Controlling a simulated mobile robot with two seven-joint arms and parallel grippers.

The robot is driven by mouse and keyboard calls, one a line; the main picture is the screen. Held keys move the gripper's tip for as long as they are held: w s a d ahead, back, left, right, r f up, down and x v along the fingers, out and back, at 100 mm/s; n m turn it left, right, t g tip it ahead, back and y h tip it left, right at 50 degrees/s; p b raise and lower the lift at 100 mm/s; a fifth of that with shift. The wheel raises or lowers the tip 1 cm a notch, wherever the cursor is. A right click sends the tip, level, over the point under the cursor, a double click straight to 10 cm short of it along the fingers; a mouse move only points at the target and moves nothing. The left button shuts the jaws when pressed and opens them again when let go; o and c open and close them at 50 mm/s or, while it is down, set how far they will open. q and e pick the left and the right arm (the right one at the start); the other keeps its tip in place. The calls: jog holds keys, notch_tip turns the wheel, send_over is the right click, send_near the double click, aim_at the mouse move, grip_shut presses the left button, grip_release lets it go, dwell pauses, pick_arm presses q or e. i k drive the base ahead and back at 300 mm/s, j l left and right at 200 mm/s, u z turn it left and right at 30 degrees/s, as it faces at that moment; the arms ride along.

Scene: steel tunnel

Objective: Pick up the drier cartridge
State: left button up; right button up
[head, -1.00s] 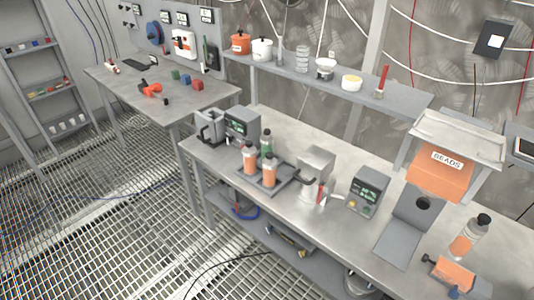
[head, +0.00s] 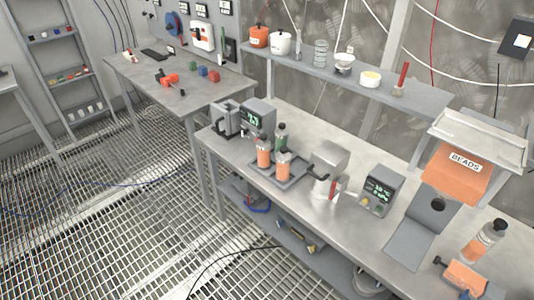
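Several cartridge-like bottles stand on the steel bench. Two with orange contents, a left one (head: 264,156) and a right one (head: 283,166), stand upright in a grey tray (head: 293,179), with a green-filled bottle (head: 281,137) behind them. Another orange-filled cylinder with a black cap (head: 481,242) stands at the bench's right end. I cannot tell which of these is the drier cartridge. Neither of my grippers is in view.
Around the tray stand a grey meter (head: 257,117), a steel vessel (head: 328,167) and a second meter (head: 381,190). An orange BEADS bin (head: 455,180) and an orange-topped item (head: 465,277) are at right. A shelf (head: 345,84) runs behind. Grating floor (head: 120,220) is clear at left.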

aim_at(264, 145)
jog(key=i+j+z, duration=0.4)
jog(key=i+j, duration=1.2)
jog(key=j, duration=0.1)
